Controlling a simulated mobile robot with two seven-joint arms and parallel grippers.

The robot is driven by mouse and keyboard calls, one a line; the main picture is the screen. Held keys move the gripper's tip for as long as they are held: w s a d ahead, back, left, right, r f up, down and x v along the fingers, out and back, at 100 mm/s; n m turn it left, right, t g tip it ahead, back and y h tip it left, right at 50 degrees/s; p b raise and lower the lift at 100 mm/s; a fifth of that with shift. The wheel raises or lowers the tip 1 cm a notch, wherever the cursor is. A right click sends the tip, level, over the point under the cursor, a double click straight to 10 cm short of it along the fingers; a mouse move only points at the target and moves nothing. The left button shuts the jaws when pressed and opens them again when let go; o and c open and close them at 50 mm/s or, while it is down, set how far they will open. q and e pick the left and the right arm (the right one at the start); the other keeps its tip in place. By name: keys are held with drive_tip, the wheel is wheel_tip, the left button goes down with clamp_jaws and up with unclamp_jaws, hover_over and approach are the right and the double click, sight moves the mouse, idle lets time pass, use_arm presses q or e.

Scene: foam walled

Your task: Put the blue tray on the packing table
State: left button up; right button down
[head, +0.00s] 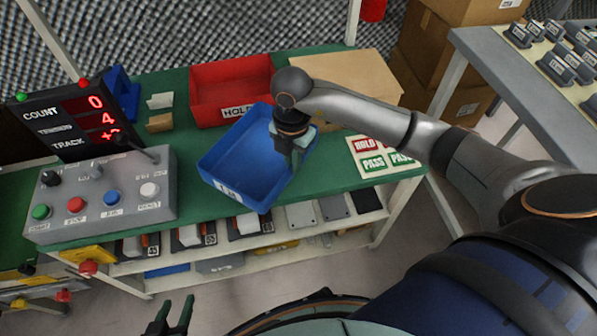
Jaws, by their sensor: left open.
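The blue tray (232,160) with a white label on its front wall is at the middle of a green-topped table (345,185). Its front corner reaches over the table's front edge. I cannot tell whether it rests on the top or is slightly raised. My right gripper (291,162) points down at the tray's right side, with its fingers close to the right wall. Whether they are closed on that wall is unclear. My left gripper (178,318) is open and empty at the bottom of the view, in front of the table and away from the tray.
A red HOLD bin (230,85) stands behind the tray, with a cardboard box (345,82) to its right. A button console (100,195) and a counter display (68,118) stand left. HOLD/PASS cards (380,157) lie right. A grey table (520,75) is at far right.

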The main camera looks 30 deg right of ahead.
drive_tip(key=f, duration=0.1)
drive_tip(key=d+f, duration=0.1)
drive_tip(key=f+b, duration=0.1)
drive_tip(key=shift+w+d+f, duration=0.1)
drive_tip(key=shift+d+f, duration=0.2)
drive_tip(key=shift+f, duration=0.6)
drive_tip(key=shift+f, duration=0.1)
drive_tip(key=c, duration=1)
unclamp_jaws()
drive_tip(key=shift+c, duration=0.2)
wheel_tip(320, 180, up, 12)
drive_tip(key=p, duration=0.2)
